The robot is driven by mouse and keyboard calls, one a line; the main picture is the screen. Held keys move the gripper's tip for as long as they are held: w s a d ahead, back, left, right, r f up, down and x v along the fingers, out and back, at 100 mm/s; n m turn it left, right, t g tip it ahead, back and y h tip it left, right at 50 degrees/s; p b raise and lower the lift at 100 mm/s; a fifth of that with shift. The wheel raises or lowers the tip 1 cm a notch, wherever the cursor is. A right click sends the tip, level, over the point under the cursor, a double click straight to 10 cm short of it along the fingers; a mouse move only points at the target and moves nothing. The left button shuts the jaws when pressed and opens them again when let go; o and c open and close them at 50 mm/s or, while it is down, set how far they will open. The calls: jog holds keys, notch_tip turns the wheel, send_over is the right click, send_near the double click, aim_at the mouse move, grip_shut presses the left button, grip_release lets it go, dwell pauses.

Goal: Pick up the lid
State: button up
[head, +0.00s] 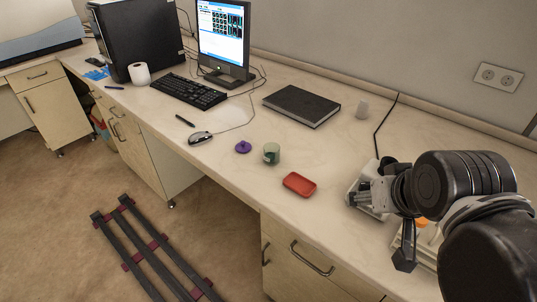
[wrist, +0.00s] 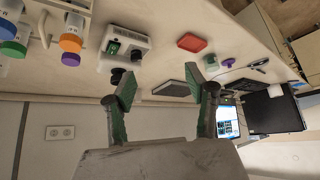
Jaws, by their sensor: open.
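The purple lid (head: 243,147), a small round piece with a knob, lies on the bench beside a greenish glass jar (head: 271,154). In the wrist view the purple lid (wrist: 227,62) is small and far off, by the jar (wrist: 211,63). My gripper (wrist: 168,92) is open, its two green-faced fingers apart with nothing between them. In the head view my gripper (head: 361,192) is at the right, well to the right of the lid and above the bench; its fingers are hard to make out there.
A red tray (head: 299,184) lies between the jar and my arm. A white device (wrist: 124,48) and a rack with coloured caps (wrist: 70,42) stand near my gripper. A dark book (head: 301,106), mouse (head: 200,138) and keyboard (head: 188,91) lie further back and left.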

dwell(0.4)
jog(key=o, duration=0.5)
